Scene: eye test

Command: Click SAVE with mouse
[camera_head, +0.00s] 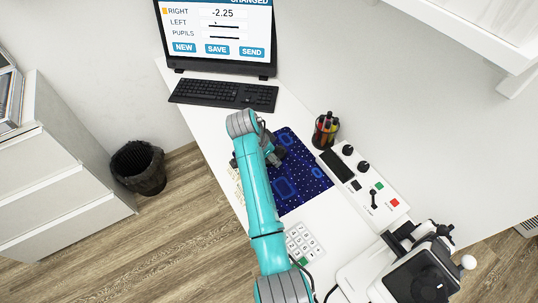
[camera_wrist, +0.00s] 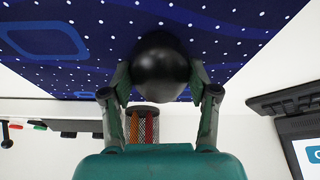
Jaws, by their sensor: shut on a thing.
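The monitor (camera_head: 216,30) in the head view shows rows RIGHT, LEFT and PUPILS, with the value -2.25 by RIGHT. Below them are blue buttons NEW, SAVE (camera_head: 217,49) and SEND. A small dark mark near the LEFT row may be the cursor; it is too small to tell. In the wrist view my gripper (camera_wrist: 160,78) is shut on the black mouse (camera_wrist: 160,58), one finger on each side. The mouse is at the dark blue dotted mouse pad (camera_wrist: 245,25). In the head view my arm covers part of the pad (camera_head: 300,190) and mostly hides the mouse.
A black keyboard (camera_head: 222,94) lies before the monitor. A pen cup (camera_head: 325,131), a white control panel (camera_head: 375,190) and a number keypad (camera_head: 303,243) stand around the pad. A device (camera_head: 420,280) stands at the lower right. A bin (camera_head: 138,168) is on the floor.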

